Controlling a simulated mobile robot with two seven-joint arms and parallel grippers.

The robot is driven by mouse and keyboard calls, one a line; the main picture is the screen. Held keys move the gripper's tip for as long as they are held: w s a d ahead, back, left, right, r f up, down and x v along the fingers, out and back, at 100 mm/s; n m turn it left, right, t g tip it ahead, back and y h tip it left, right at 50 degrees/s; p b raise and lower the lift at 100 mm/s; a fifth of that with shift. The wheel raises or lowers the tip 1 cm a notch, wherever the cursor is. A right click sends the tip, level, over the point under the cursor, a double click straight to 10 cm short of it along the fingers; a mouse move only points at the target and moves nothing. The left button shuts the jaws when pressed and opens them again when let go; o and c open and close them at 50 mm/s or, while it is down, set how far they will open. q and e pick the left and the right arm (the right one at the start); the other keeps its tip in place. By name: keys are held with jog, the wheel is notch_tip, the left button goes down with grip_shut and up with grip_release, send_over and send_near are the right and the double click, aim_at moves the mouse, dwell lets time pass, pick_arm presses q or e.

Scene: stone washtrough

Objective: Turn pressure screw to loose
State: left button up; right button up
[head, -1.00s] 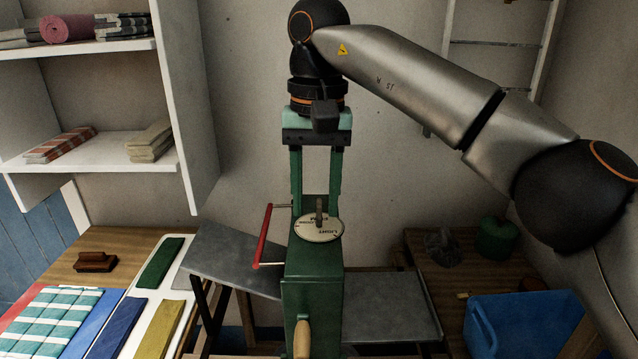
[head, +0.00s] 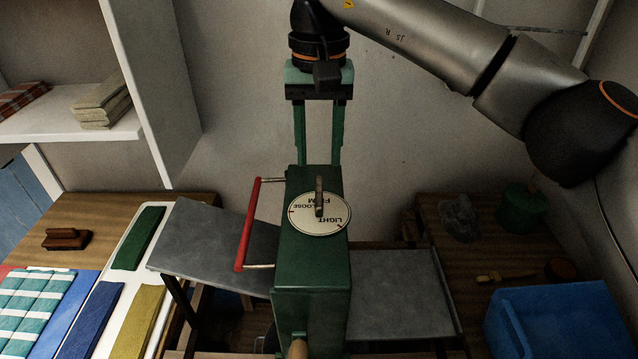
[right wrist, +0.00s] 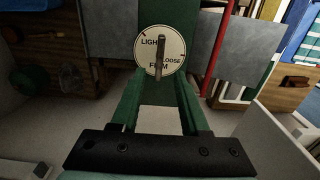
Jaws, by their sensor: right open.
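The pressure screw is a small upright brown handle (head: 319,196) on a round cream dial (head: 322,221) with the words LIGHT, FIRM and LOOSE. The dial sits on top of a green machine body (head: 312,280). In the right wrist view the handle (right wrist: 160,55) stands across the dial (right wrist: 148,42), its ends near the top and near the LOOSE and FIRM lettering. My right gripper (head: 319,162) is open and empty, its two green fingers pointing down just behind the dial. In the wrist view its fingers stand apart below the dial, not touching the handle. My left gripper is out of view.
A red bar (head: 248,225) runs along the left of the machine. Grey metal boards (head: 400,290) extend on both sides. A blue tub (head: 555,320) stands at right, folded cloths (head: 138,238) at left. A white shelf (head: 70,140) rises at back left.

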aim_at(319, 190)
notch_tip(319, 190, down, 7)
jog(key=shift+w+r, duration=0.1)
dwell(0.3)
grip_shut()
dwell(0.5)
